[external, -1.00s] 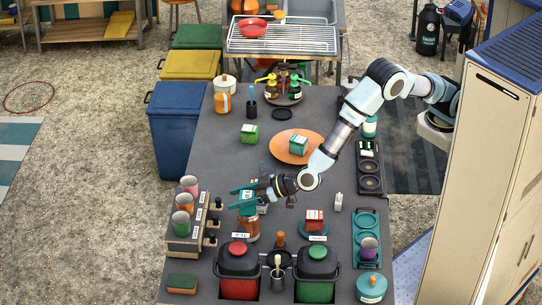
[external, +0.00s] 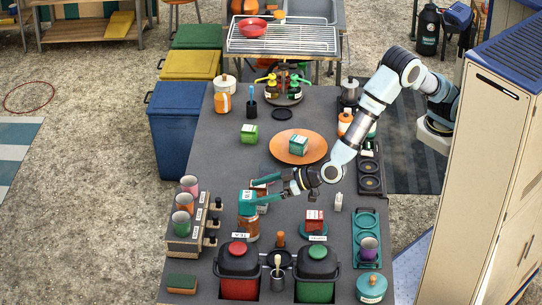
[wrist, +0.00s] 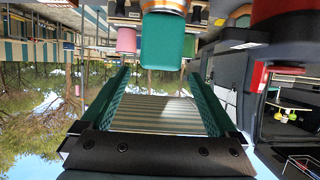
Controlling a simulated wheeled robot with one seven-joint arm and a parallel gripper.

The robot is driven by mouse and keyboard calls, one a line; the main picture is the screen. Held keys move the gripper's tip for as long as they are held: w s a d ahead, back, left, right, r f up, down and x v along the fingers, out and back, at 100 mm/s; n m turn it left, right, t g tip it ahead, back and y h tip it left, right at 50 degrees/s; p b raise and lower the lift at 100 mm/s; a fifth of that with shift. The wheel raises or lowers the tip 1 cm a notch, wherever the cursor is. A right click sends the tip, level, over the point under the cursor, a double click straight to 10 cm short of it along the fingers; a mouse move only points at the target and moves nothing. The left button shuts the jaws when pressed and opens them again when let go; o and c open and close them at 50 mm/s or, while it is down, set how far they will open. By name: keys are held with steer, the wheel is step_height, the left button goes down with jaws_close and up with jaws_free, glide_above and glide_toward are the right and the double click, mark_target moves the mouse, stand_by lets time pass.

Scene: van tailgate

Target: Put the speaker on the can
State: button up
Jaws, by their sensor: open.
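The teal speaker (external: 247,207), a small box with a white label on top, stands upright on the copper-orange can (external: 249,231) at the left front of the counter. In the wrist view, which looks upside down, the speaker (wrist: 162,42) touches the can (wrist: 165,6). My gripper (external: 264,193) is open and empty, to the right of the speaker. In the wrist view the teal fingers (wrist: 158,76) are apart, with the speaker just beyond their tips.
A cup rack (external: 184,240) stands left of the can. Red-lidded (external: 238,262) and green-lidded (external: 316,262) bins are in front. A wooden plate (external: 283,154) lies farther back. The counter's middle left is clear.

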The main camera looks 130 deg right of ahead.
steer(key=s+a+r+n+g+y, duration=0.1)
steer(key=s+a+n+y, duration=0.25)
steer(key=s+a, duration=0.4)
steer(key=s+a+n+g+y, duration=0.15)
steer(key=s+a+y, duration=0.35)
steer(key=s, duration=0.6)
steer(key=s+f+n+g, duration=0.2)
steer(key=s+g, duration=0.3)
steer(key=s, duration=1.6)
steer(key=shift+s+a+f+n+y+b, duration=0.15)
steer(key=shift+s+f+n+y+b, duration=0.05)
steer(key=shift+f+n+y+b, duration=0.2)
